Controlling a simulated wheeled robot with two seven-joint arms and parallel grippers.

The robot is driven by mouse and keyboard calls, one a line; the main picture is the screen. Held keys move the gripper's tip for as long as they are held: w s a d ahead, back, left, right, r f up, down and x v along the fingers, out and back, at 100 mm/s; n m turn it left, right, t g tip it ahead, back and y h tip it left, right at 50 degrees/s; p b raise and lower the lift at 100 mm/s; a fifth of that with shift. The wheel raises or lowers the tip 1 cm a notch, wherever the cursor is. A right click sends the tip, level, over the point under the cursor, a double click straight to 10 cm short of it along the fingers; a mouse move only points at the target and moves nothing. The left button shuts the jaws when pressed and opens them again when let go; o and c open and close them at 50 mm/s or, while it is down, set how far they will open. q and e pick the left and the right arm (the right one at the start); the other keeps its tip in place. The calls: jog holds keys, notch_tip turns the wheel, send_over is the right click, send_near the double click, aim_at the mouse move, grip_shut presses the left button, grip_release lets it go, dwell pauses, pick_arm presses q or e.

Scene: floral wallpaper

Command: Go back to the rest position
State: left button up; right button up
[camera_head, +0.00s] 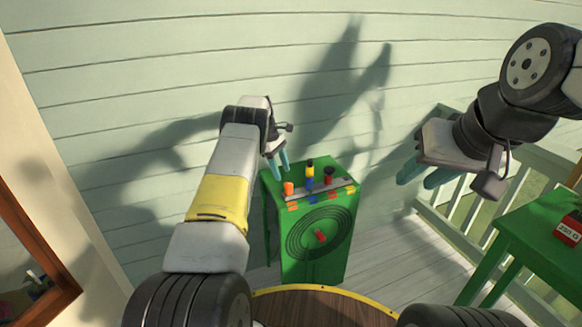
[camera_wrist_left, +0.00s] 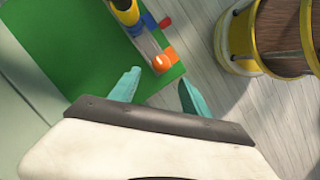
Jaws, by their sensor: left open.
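My left gripper (camera_head: 278,166) has teal fingers and hangs just above the back left of the green cabinet's top. In the left wrist view its fingers (camera_wrist_left: 158,92) are spread with nothing between them, over the cabinet's green top (camera_wrist_left: 60,60). My right gripper (camera_head: 424,174) is raised at the right, in front of the wall and railing. Its two teal fingers look apart, with nothing seen between them. Both arms are away from my body, and neither gripper holds anything visible.
The green cabinet (camera_head: 317,247) bears an orange piece (camera_head: 288,188), a blue and yellow piece (camera_head: 310,176) and a red and black piece (camera_head: 328,174). A green table (camera_head: 535,238) with a red box (camera_head: 569,228) stands right. A railing (camera_head: 445,205) and pale board wall lie behind.

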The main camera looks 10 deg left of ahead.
pick_arm(q)
jog(key=s+a+r+m+t, duration=0.1)
jog(key=s+r+m+t, duration=0.2)
jog(key=r, duration=1.6)
jog(key=s+d+r+m, duration=0.1)
jog(key=s+r+m, duration=0.2)
jog(key=s+r, duration=0.9)
jog(key=s+d+r+m+t, duration=0.1)
jog(key=s+r+m, duration=0.1)
jog(key=s, duration=0.5)
jog(key=s+d+r+m+t, duration=0.1)
jog(key=s+d+r+m, duration=0.15)
jog(key=s, duration=0.55)
jog(key=s+f+m+t, duration=0.1)
jog(key=s+f+m, duration=0.1)
jog(key=s, duration=0.5)
jog(key=s+d+f+m+t+y, duration=0.1)
jog(key=s+m, duration=0.2)
jog(key=s, duration=0.5)
jog(key=shift+s+f, duration=0.15)
jog(key=shift+f, duration=0.25)
